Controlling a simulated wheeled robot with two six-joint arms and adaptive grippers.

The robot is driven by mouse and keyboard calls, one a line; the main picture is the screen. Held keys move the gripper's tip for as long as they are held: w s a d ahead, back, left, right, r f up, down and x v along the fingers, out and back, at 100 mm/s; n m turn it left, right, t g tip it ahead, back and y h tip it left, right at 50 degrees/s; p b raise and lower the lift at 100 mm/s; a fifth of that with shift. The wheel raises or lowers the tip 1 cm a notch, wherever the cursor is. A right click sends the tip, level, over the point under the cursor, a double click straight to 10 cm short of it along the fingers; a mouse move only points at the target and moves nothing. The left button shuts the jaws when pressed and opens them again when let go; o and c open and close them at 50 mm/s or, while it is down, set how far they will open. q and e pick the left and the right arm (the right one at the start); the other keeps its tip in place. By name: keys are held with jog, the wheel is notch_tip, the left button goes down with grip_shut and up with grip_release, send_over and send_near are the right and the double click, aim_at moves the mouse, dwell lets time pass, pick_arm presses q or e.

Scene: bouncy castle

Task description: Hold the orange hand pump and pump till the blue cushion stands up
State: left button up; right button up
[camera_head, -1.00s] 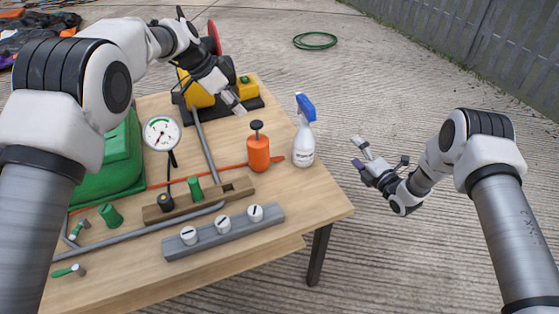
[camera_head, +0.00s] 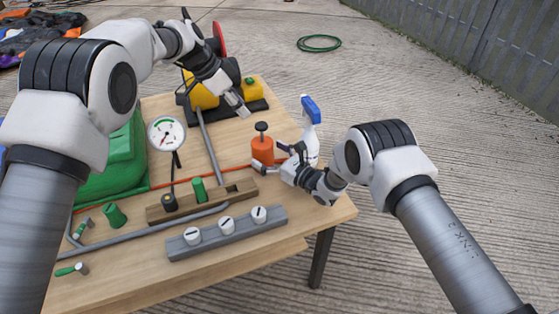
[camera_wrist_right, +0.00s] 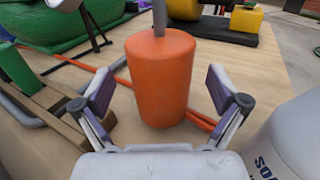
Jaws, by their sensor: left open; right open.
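The orange hand pump (camera_head: 262,148) stands upright on the wooden table, with a dark knob on top. In the right wrist view its orange body (camera_wrist_right: 160,85) lies between and just beyond the spread fingers, with a grey rod rising from its top. My right gripper (camera_head: 270,158) is open at the pump's near side and partly hides its lower body. It also shows in the right wrist view (camera_wrist_right: 165,100), with nothing held. My left gripper (camera_head: 242,110) is open and empty above the back of the table. I cannot make out a blue cushion for certain.
A spray bottle (camera_head: 310,130) stands close to my right gripper. A grey block with white knobs (camera_head: 228,232), a wooden rack (camera_head: 215,200), a gauge (camera_head: 166,134), a green bundle (camera_head: 115,165) and a yellow machine (camera_head: 203,95) occupy the table. An orange hose runs behind the pump.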

jog(key=shift+x, duration=1.15)
jog(key=c, duration=1.7)
jog(key=shift+o, duration=0.2)
pick_arm(q)
jog(key=c, duration=0.4)
jog(key=a+r+h, duration=0.2)
jog(key=a+r, duration=0.1)
jog(key=a+r+t+h, duration=0.1)
jog(key=a+r, duration=0.1)
jog(key=shift+s+r, duration=0.25)
jog(key=shift+s, duration=0.1)
grip_shut()
pick_arm(e)
jog(key=shift+d, duration=0.15)
pick_arm(q)
jog(key=shift+w+d+f, duration=0.1)
jog(key=shift+d+f, duration=0.05)
jog(key=shift+d, duration=0.2)
